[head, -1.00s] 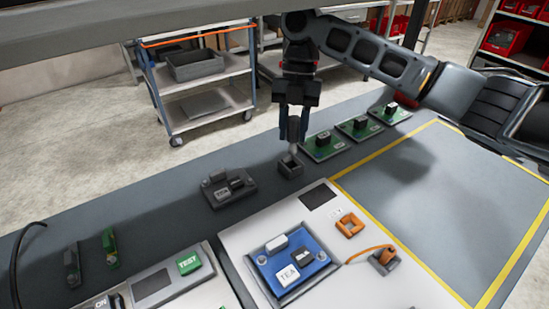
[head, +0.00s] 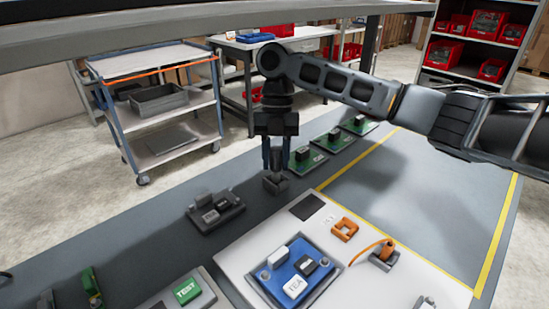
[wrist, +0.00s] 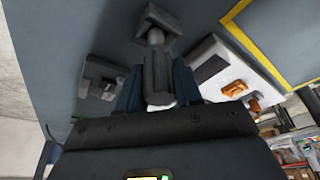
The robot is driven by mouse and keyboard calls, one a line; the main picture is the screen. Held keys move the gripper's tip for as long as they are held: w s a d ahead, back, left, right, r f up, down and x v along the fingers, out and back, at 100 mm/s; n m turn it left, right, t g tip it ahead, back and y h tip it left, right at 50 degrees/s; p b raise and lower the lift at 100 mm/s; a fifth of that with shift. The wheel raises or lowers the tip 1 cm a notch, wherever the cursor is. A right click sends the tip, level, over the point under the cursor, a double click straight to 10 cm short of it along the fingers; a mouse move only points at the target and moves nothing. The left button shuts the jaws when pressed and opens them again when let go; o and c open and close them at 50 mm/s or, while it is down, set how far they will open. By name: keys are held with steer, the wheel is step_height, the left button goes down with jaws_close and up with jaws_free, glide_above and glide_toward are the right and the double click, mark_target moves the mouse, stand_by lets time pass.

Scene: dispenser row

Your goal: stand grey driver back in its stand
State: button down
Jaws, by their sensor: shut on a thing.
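My gripper (head: 275,166) is shut on the grey driver (wrist: 157,75) and points straight down. In the head view little of the driver shows between the fingers. The stand, a small dark grey square block (head: 276,185), is directly under the gripper, with the fingertips close above its rim. In the wrist view the driver's lower end lines up with the stand (wrist: 158,17). The driver looks upright and at least partly in the stand's mouth; how deep it sits is hidden.
A dark fixture with blocks (head: 215,209) stands left of the stand. Green boards (head: 308,160) lie close behind to the right. A blue tray (head: 305,266), orange part (head: 344,229) and orange-corded holder (head: 384,257) lie in front. The yellow-lined area (head: 420,190) is clear.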

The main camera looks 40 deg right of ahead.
mark_target(276, 146)
steer(key=shift+f, duration=0.55)
steer(key=c, duration=0.8)
jaws_free()
steer(key=shift+o, duration=0.2)
steer(key=shift+v, duration=0.85)
steer(key=b+v, duration=0.1)
steer(key=v, duration=0.1)
steer(key=shift+w+d+r, duration=0.2)
steer(key=w+d+b, duration=0.2)
steer(key=w+d, duration=0.6)
steer(key=shift+r, duration=0.1)
